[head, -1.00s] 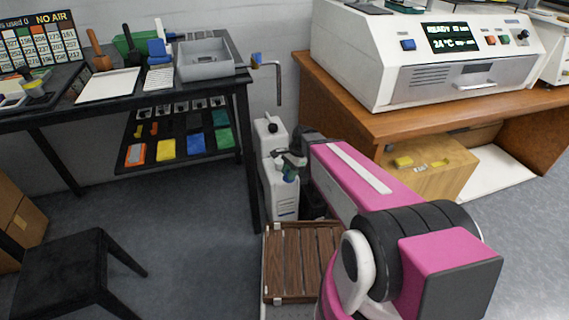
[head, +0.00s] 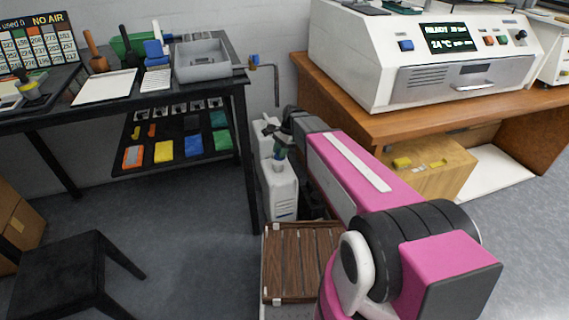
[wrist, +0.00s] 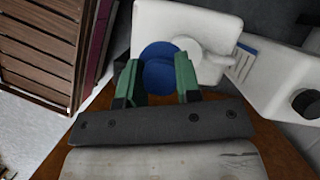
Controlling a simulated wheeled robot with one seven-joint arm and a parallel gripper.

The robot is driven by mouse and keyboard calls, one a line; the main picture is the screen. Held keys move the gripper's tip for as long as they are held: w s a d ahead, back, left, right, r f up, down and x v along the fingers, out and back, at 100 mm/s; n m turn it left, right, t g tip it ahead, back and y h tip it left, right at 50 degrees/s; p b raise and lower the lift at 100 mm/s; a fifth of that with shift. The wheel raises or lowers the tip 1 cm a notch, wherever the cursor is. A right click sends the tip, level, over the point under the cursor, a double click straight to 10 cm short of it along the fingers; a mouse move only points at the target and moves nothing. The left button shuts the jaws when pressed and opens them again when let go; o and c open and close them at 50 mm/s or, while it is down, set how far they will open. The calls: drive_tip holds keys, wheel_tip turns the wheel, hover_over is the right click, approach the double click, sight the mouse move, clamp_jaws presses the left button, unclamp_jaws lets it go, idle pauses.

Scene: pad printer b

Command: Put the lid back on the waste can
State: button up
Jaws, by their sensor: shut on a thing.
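The white waste can (head: 284,193) stands on the floor beside the black table's leg. Its white top also shows in the wrist view (wrist: 205,20). My gripper (wrist: 158,78) has green fingertips on either side of a round blue lid (wrist: 158,56) and is shut on it. The lid is over the can's top; whether it touches the can or sits on its neck I cannot tell. A round white part (wrist: 189,48) shows beside the lid. In the head view my gripper (head: 280,153) is at the can's top, and the lid is mostly hidden there.
A second white can with a dark cap (wrist: 305,101) stands close by. A brown slatted wooden platform (head: 300,262) lies in front of the can. The black table (head: 242,110) is to the left, and a wooden bench (head: 375,126) with a machine is to the right.

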sight(276, 163)
drive_tip(key=shift+w+a+f, duration=0.15)
drive_tip(key=shift+w+f, duration=0.4)
drive_tip(key=shift+f, duration=0.35)
drive_tip(key=shift+w+a+f, duration=0.15)
drive_tip(key=shift+w+f, duration=0.35)
drive_tip(key=shift+f, duration=0.45)
drive_tip(key=shift+w+a+f, duration=0.15)
drive_tip(key=shift+w+f, duration=0.4)
drive_tip(key=shift+f, duration=0.35)
drive_tip(key=shift+f, duration=0.15)
idle(0.6)
drive_tip(key=o, duration=1.5)
wheel_tip(276, 163, up, 7)
drive_tip(key=shift+r, duration=0.1)
idle(0.7)
